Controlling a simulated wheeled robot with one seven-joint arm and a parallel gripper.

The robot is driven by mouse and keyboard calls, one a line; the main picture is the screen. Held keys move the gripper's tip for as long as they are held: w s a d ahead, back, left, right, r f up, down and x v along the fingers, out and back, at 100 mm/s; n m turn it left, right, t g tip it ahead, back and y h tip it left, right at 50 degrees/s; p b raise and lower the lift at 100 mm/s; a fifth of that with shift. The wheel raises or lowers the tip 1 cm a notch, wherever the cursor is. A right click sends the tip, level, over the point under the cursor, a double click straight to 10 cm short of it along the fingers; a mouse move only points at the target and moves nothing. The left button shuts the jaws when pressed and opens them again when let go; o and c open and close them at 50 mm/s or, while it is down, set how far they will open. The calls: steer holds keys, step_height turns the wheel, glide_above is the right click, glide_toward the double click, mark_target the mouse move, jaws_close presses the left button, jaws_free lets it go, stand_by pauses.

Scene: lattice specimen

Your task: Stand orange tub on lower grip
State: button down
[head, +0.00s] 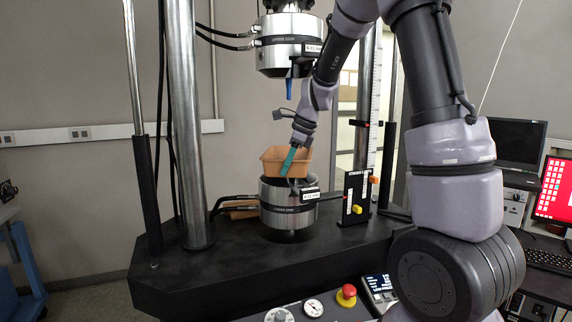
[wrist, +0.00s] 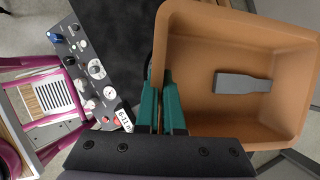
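The orange tub (head: 273,163) is just above the lower grip (head: 288,205), a metal cylinder on the black machine bed. In the head view I cannot tell whether its base touches the grip. The wrist view shows into the tub (wrist: 205,58), with a flat grey piece (wrist: 242,83) on its floor. My gripper (head: 287,170) has teal fingers at the tub's near side. In the wrist view, the fingers (wrist: 161,105) straddle the tub's left wall, one inside and one outside, closed on it.
The upper grip (head: 291,45) hangs above, with a blue-tipped probe (head: 289,90) pointing down. Steel columns (head: 190,120) stand at left. A black panel with a yellow knob (head: 356,198) stands right of the lower grip. A red emergency button (head: 347,291) is in front.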

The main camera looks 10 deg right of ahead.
steer(key=shift+f, duration=0.1)
steer(key=shift+c, duration=0.8)
jaws_free()
steer(key=shift+s+d+r, duration=0.1)
steer(key=shift+d+r, duration=0.05)
steer(key=shift+r, duration=0.9)
steer(key=shift+s+d+r, duration=0.1)
steer(key=shift+r, duration=0.9)
steer(key=shift+w+r, duration=0.1)
steer(key=shift+r, duration=0.05)
steer(key=s+d, duration=0.2)
steer(key=s, duration=0.9)
steer(key=s+d, duration=0.2)
steer(key=s, duration=0.8)
steer(key=shift+s+d+f, duration=0.15)
steer(key=shift+s+f, duration=0.05)
steer(key=shift+s, duration=0.2)
